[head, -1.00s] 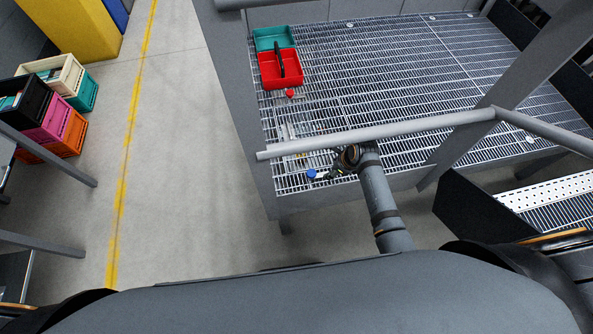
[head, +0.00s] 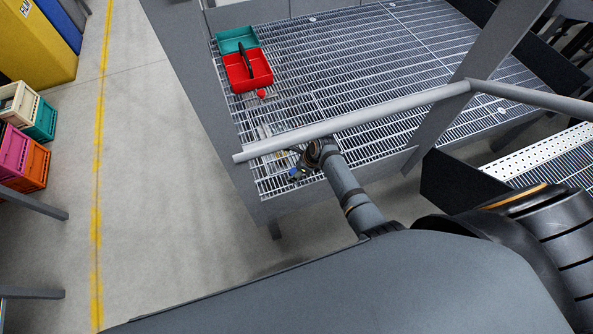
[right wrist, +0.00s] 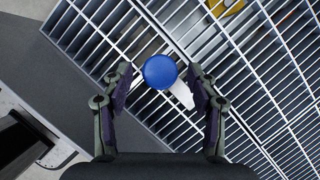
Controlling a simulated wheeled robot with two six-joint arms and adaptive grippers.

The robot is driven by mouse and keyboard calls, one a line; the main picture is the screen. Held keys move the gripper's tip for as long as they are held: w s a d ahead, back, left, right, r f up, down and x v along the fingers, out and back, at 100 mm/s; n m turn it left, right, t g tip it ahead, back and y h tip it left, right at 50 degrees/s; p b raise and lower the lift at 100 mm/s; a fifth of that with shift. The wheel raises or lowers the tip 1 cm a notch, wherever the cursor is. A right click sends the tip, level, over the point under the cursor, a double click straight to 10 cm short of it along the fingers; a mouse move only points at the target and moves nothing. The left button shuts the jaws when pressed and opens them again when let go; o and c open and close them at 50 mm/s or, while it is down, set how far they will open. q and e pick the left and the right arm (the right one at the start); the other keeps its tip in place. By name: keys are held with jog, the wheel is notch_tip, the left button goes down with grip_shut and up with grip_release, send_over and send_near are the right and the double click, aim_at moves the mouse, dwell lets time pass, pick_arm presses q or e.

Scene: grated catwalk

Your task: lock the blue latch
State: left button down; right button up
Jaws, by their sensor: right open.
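The blue latch (right wrist: 160,72) shows in the right wrist view as a round blue knob with a pale lever under it, above the grating. In the head view the blue latch (head: 293,173) is a small blue spot at the grating's near left corner. My right gripper (right wrist: 160,82) is open, with one finger on each side of the blue knob and visible gaps between. In the head view my right gripper (head: 302,168) is small and partly hidden by my arm and the rail. My left gripper is not in view.
A grey handrail (head: 350,120) crosses above the grating (head: 360,70) near my right arm. A red tray (head: 248,70) and a teal tray (head: 237,40) stand at the far left of the grating, with a small red knob (head: 262,94) nearby. Coloured crates (head: 25,160) stand at left.

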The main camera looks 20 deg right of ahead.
grip_shut()
